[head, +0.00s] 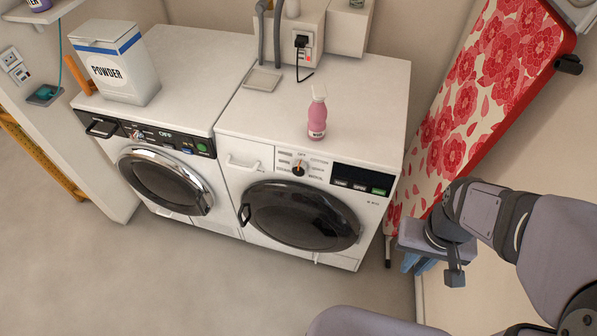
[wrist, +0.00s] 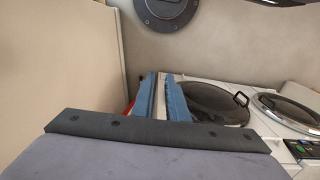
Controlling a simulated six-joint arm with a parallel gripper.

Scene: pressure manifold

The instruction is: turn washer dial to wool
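The washer (head: 228,180) is the white front-loader on the right, with a dark round door (head: 300,215) that also shows in the wrist view (wrist: 213,103). Its dial (head: 299,169) is a small black knob with an orange pointer, on the panel above the door. The pointer looks near vertical; the labels around it are too small to read. My gripper (head: 416,264) is right of the washer, well away from the dial. In the wrist view its two blue fingers (wrist: 161,98) stand apart with nothing between them. The dial cannot be made out there.
A second machine (head: 165,180) stands left of the washer, with a powder box (head: 128,72) on top. A pink bottle (head: 317,118) stands on the washer above the dial. A floral ironing board (head: 470,100) leans at the right. Floor in front is clear.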

